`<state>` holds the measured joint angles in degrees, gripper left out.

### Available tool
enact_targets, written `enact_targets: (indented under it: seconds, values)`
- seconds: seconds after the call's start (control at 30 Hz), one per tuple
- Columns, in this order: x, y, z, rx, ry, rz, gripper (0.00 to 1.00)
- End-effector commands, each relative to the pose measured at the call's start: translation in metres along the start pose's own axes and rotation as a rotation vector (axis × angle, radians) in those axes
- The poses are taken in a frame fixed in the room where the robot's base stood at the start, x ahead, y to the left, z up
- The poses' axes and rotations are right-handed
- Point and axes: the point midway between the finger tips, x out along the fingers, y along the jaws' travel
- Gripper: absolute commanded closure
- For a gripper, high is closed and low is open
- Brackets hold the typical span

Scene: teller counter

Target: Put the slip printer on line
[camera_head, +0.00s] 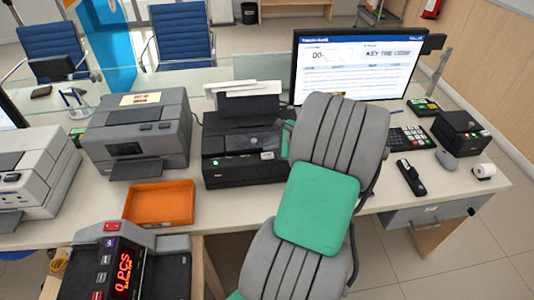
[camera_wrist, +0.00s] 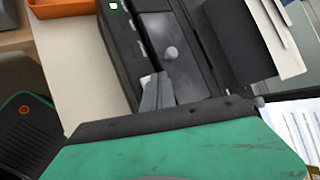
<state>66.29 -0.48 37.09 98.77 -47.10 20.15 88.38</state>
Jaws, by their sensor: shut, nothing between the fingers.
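A black printer (camera_head: 243,150), which I take to be the slip printer, stands on the counter with white paper (camera_head: 230,88) at its back. A small green light (camera_head: 214,162) glows on its front left. In the wrist view the printer (camera_wrist: 132,55) fills the upper middle, with its green light (camera_wrist: 113,6) at the top and a round grey knob (camera_wrist: 170,52) on its panel. My gripper (camera_wrist: 157,90) is shut and empty, its tips over or against the printer near the knob; I cannot tell if they touch. My arm hides the printer's right end in the head view.
A grey printer (camera_head: 137,130) and an orange tray (camera_head: 160,203) lie to the left. A monitor (camera_head: 353,65) stands behind. A keypad (camera_head: 412,138), handset (camera_head: 411,177) and black box (camera_head: 461,132) are on the right. A counting machine (camera_head: 125,268) is front left.

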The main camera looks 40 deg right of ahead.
Motion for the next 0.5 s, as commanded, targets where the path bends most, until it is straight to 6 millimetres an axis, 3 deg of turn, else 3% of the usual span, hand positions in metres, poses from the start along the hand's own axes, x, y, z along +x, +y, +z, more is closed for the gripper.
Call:
enact_targets:
  seconds: [0.17, 0.5]
  values:
    - [-0.002, -0.001, 0.001, 0.000, 0.000, 0.000, 1.00]
    - [-0.026, -0.019, 0.019, 0.000, 0.000, 0.000, 1.00]
